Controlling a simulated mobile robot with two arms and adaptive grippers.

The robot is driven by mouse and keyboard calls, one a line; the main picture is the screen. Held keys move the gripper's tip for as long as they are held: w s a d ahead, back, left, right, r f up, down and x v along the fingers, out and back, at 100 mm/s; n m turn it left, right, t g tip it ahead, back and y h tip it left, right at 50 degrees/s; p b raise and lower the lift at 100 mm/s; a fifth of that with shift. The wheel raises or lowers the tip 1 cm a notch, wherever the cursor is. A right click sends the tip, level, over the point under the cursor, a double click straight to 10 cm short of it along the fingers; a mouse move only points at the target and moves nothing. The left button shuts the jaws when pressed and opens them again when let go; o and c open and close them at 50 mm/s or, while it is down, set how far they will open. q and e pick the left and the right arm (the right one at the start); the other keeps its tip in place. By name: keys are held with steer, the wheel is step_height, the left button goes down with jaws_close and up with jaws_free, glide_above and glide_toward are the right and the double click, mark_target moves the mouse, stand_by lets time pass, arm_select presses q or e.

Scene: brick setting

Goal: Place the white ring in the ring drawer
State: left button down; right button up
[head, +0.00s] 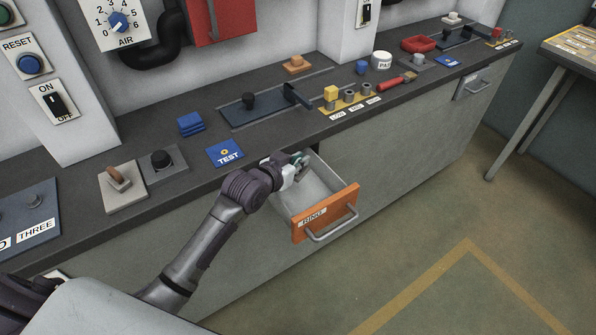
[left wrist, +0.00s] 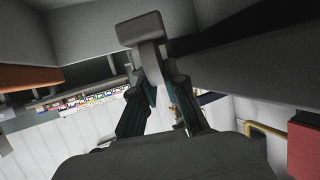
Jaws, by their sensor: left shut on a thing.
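The ring drawer (head: 341,209) has an orange front labelled RING and a grey handle, and stands pulled out below the bench top. Its inside looks empty where I can see it. My left gripper (head: 300,161) is at the drawer's back left, close to the bench edge. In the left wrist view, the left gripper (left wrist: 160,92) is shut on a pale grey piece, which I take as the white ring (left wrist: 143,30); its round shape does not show. In the head view the fingers mostly hide it. My right gripper is not in view.
The bench top (head: 260,140) overhangs the drawer's back. On it are a blue TEST card (head: 225,156), blue blocks (head: 190,124), a dark blue fixture (head: 252,108) and a yellow rack (head: 350,104). The floor in front of the drawer is clear.

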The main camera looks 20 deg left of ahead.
mark_target(298, 174)
arm_select(q)
steer(key=shift+a+f, duration=0.1)
steer(key=shift+f, duration=1.95)
steer(key=shift+f+b, duration=0.3)
steer(key=shift+f, duration=0.3)
steer(key=c, duration=1.2)
jaws_free()
steer(key=shift+r, duration=0.1)
steer(key=shift+r, duration=0.3)
steer(key=p+v, duration=0.1)
steer(key=v, duration=1.1)
steer(key=shift+r, duration=0.2)
